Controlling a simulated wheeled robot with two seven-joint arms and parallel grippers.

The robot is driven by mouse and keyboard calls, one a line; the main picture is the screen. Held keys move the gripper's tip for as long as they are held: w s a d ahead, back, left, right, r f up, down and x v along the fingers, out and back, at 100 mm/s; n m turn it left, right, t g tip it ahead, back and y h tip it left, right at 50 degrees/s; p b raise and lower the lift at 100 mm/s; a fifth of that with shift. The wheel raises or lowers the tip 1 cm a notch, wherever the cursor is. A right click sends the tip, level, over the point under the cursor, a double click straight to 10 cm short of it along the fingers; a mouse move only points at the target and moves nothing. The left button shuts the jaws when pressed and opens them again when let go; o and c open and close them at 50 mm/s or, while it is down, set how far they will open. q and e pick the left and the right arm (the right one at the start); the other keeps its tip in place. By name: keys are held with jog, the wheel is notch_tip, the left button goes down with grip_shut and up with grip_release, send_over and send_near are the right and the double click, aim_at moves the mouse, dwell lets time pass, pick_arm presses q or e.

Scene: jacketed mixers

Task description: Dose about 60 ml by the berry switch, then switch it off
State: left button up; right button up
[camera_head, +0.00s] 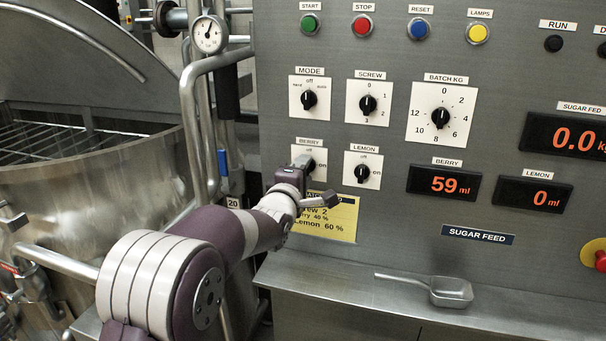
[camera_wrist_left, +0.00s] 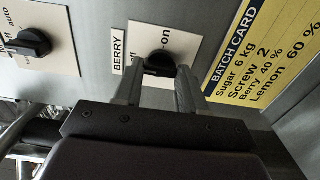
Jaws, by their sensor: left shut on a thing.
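The berry switch (camera_wrist_left: 160,63) is a black knob on a white plate, with "on" marked beside it in the left wrist view. My left gripper (camera_wrist_left: 158,82) is shut on this knob, one finger on each side. In the head view my left gripper (camera_head: 304,166) covers most of the knob, and which way its pointer stands cannot be told. The berry display (camera_head: 444,183) reads 59 ml in orange digits.
The lemon switch (camera_head: 363,173) sits just right of the berry switch, and the lemon display (camera_head: 533,195) reads 0 ml. A yellow batch card (camera_head: 340,222) is below. A metal scoop (camera_head: 450,291) lies on the ledge. A steel mixer vessel (camera_head: 90,190) stands at left.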

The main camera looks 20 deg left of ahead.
dwell(0.3)
pick_arm(q)
jog(key=o, duration=1.1)
jog(key=shift+c, duration=0.2)
jog(key=s+b, duration=0.2)
jog(key=s, duration=1)
jog(key=shift+s+a, duration=0.25)
jog(key=shift+s, duration=0.05)
